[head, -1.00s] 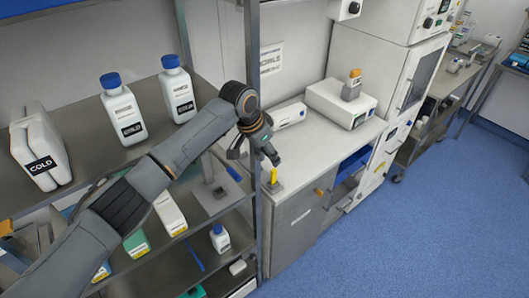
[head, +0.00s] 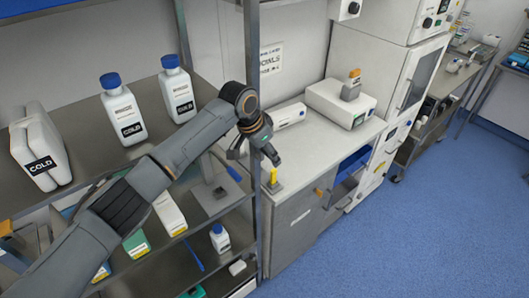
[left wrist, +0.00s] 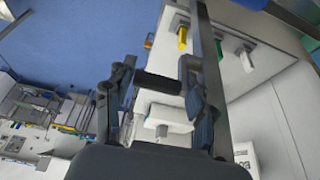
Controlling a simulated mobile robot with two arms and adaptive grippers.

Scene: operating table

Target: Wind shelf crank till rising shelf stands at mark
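My left gripper (head: 256,152) is at the right post of the shelf rack, above the near edge of the bench. Its fingers are spread apart. In the left wrist view the two fingers (left wrist: 158,75) stand on either side of a short dark cylinder (left wrist: 158,83), which looks like a crank grip. I cannot tell whether they touch it. The crank itself is hidden in the head view. A shelf (head: 85,163) carries white bottles; I cannot tell which shelf rises. No mark is clearly visible. My right gripper is not in view.
White bottles (head: 178,92) and a COLD-labelled container (head: 41,150) stand on the upper shelf. The rack's post (head: 253,65) is close to my left arm. A yellow piece (head: 273,175) stands on the bench's front edge. Blue floor (head: 430,215) is clear at right.

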